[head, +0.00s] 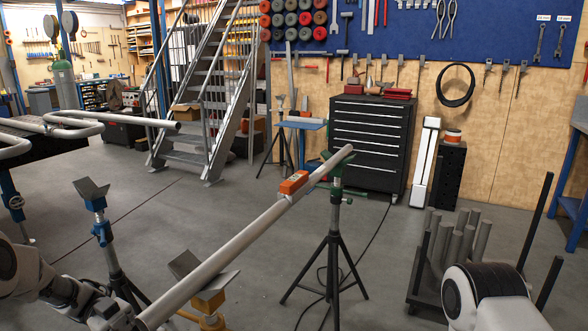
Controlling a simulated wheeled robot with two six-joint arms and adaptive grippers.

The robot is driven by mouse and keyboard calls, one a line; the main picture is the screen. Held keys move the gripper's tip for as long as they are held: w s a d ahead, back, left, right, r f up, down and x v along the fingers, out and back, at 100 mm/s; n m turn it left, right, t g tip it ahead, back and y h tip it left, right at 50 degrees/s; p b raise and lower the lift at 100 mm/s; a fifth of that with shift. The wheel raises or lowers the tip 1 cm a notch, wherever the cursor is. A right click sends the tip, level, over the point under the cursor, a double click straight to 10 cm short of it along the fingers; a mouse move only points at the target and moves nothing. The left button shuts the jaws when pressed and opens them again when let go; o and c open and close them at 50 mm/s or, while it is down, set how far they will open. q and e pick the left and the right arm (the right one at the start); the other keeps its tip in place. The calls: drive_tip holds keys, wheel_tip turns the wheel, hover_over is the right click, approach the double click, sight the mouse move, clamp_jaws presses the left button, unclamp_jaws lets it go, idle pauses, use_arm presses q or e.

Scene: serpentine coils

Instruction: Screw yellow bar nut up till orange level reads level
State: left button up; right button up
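A long grey pipe (240,240) runs from the bottom left up to the centre right. It rests on a yellow stand's V-shaped head (208,300) and a green stand's head (335,183). An orange level (294,183) sits on the pipe near its far end; its reading is too small to tell. The yellow stand's lower part and bar nut are cut off or hidden at the bottom edge. My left gripper (118,316) is at the pipe's near end, dark and partly cut off; its finger opening is unclear. My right gripper is out of view; only my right arm shows at bottom right.
A blue stand (100,230) with an empty V head stands left of the pipe. Bent pipes (75,125) lie at far left. A rack of upright grey tubes (455,245) stands at right. A black tool chest (370,140) is behind.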

use_arm(q)
drive_tip(key=d+f+n+t+h+p, duration=0.1)
drive_tip(key=d+f+n+t+p, duration=0.2)
drive_tip(key=d+n+t, duration=0.45)
drive_tip(key=d+f+n+t+p, duration=0.2)
drive_tip(key=d+f+n+t, duration=0.1)
drive_tip(key=d+n+t, duration=0.4)
drive_tip(key=s+f+n+t+y+p, duration=0.25)
drive_tip(key=f+n+y, duration=0.4)
drive_tip(key=f, duration=0.35)
drive_tip(key=s+a+f+n+g+y, duration=0.1)
drive_tip(key=s+a+f+g+y, duration=0.1)
drive_tip(key=s, duration=0.5)
drive_tip(key=s+a+f+n+g+y, duration=0.1)
drive_tip(key=s+a+f+g+y, duration=0.2)
drive_tip(key=s+a+y, duration=0.2)
drive_tip(key=s+a+f+n+g+y, duration=0.1)
drive_tip(key=s+a+f+g+y, duration=0.1)
drive_tip(key=s+a, duration=0.5)
drive_tip(key=shift+s+f+n+g+y, duration=0.25)
drive_tip(key=shift+s+g+y, duration=0.5)
drive_tip(key=shift+y, duration=0.4)
